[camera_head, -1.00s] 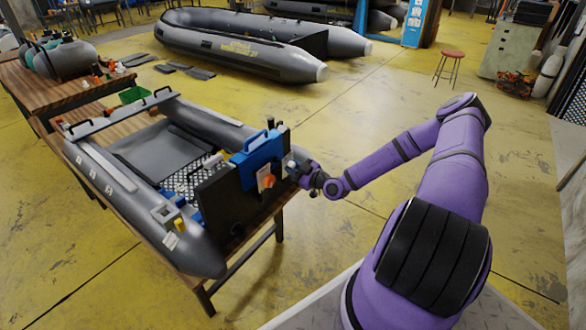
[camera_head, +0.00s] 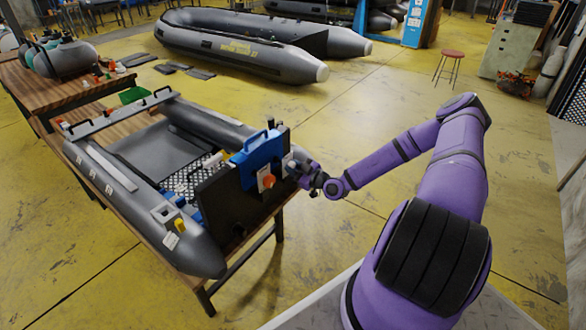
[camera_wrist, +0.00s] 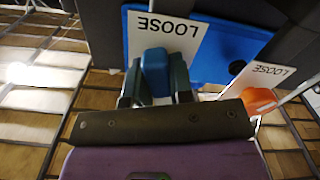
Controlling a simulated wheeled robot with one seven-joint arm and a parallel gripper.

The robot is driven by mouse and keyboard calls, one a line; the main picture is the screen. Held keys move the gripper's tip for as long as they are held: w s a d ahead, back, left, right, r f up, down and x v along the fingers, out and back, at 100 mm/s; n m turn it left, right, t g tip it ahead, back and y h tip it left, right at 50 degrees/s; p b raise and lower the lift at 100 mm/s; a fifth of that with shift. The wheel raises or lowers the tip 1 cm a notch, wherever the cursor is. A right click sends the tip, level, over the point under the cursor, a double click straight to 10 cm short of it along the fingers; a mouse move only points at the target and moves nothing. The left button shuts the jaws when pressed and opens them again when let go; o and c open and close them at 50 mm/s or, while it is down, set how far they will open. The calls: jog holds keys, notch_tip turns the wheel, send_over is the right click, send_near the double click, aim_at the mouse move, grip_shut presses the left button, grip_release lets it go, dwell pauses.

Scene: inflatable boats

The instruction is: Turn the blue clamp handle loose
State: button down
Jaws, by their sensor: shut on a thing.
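The blue clamp handle (camera_wrist: 155,72) sits between my fingers in the wrist view. It stands in front of a white card marked LOOSE (camera_wrist: 166,36) on a blue bracket (camera_wrist: 226,52). My gripper (camera_wrist: 154,86) is shut on the handle, one finger on each side. In the head view, my gripper (camera_head: 291,168) is at the right side of the blue bracket (camera_head: 258,152), on the boat's dark end board (camera_head: 228,200). The handle cannot be made out there.
An orange handle (camera_wrist: 258,100) with its own LOOSE card (camera_wrist: 268,72) is close to the right of my gripper in the wrist view. The grey boat (camera_head: 112,190) lies on a wooden table.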

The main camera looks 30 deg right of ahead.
dwell(0.4)
jog(key=n, duration=0.3)
jog(key=shift+n, duration=0.3)
jog(key=n, duration=0.3)
jog(key=shift+n, duration=0.3)
jog(key=n, duration=0.7)
